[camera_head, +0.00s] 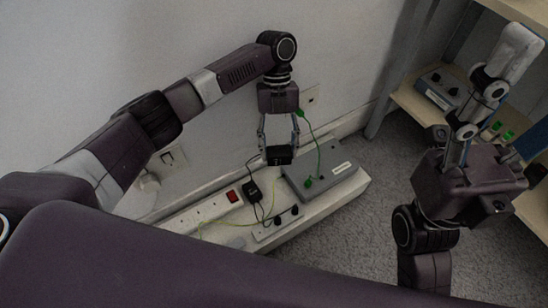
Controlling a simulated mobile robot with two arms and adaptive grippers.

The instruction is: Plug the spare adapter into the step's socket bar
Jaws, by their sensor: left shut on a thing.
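My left gripper (279,149) points down above the low white step (352,186) and is shut on a small black block, which looks like the spare adapter (279,157). The block is at the back edge of the grey box; whether it touches anything below is unclear. The white socket bar (208,211) with a red switch (232,196) lies on the step, lower left of the gripper. Another black adapter (250,190) with a dark cable sits at the bar's right end. My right gripper (482,120) is at the right, pointing up; its jaw opening is unclear.
A grey box (322,177) with green plugs and a green cable lies on the step. A small white box with black knobs (277,222) is in front. A wooden shelf (412,99) stands right; the grey carpet (350,240) is clear.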

